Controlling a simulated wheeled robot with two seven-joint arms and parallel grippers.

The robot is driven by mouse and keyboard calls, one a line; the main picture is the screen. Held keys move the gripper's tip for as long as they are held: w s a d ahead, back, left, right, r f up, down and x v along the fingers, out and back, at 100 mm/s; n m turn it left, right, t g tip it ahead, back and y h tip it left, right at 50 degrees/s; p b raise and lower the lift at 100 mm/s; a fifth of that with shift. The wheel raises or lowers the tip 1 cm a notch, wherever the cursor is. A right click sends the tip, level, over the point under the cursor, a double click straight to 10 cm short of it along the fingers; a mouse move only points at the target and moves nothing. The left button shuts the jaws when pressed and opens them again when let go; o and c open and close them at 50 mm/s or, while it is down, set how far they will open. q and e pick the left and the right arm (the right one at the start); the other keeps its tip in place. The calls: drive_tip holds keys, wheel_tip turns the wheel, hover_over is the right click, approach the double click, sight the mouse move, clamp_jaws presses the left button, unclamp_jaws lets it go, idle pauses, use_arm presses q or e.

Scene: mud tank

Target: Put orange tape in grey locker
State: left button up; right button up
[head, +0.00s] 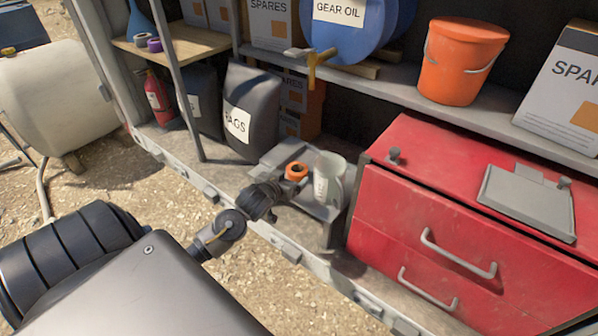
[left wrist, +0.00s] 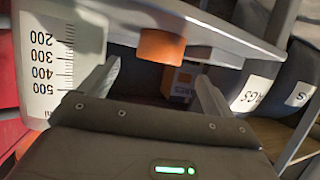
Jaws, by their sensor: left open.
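The orange tape (head: 296,171) is a small ring resting on a flat grey surface (head: 277,155) on the vehicle's floor, left of the red drawer cabinet. I cannot tell whether this grey surface belongs to the grey locker. My left gripper (head: 289,187) is close in front of the tape. In the upside-down left wrist view, the tape (left wrist: 160,47) lies ahead between the two spread fingers, and the left gripper (left wrist: 158,78) is open and empty. Its fingertips are hard to make out in the head view. My right gripper is not in view.
A clear measuring beaker (head: 331,178) stands close right of the tape; it also shows in the left wrist view (left wrist: 50,60). The red cabinet (head: 420,215) is further right. A dark rags container (head: 248,105) stands behind left. A shelf with an orange bucket (head: 461,62) runs above.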

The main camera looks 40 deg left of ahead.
sight(296, 171)
use_arm(q)
drive_tip(key=x, duration=0.3)
drive_tip(key=shift+w+f, duration=0.2)
drive_tip(key=shift+w, duration=0.3)
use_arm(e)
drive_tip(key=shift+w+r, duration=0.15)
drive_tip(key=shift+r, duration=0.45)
use_arm(q)
drive_tip(key=b+x, duration=0.1)
drive_tip(key=x, duration=0.3)
drive_tip(key=shift+w+a, duration=0.1)
drive_tip(key=shift+w+a+f, duration=0.15)
drive_tip(key=shift+w, duration=0.3)
drive_tip(key=c, duration=1.2)
drive_tip(key=shift+o, duration=0.2)
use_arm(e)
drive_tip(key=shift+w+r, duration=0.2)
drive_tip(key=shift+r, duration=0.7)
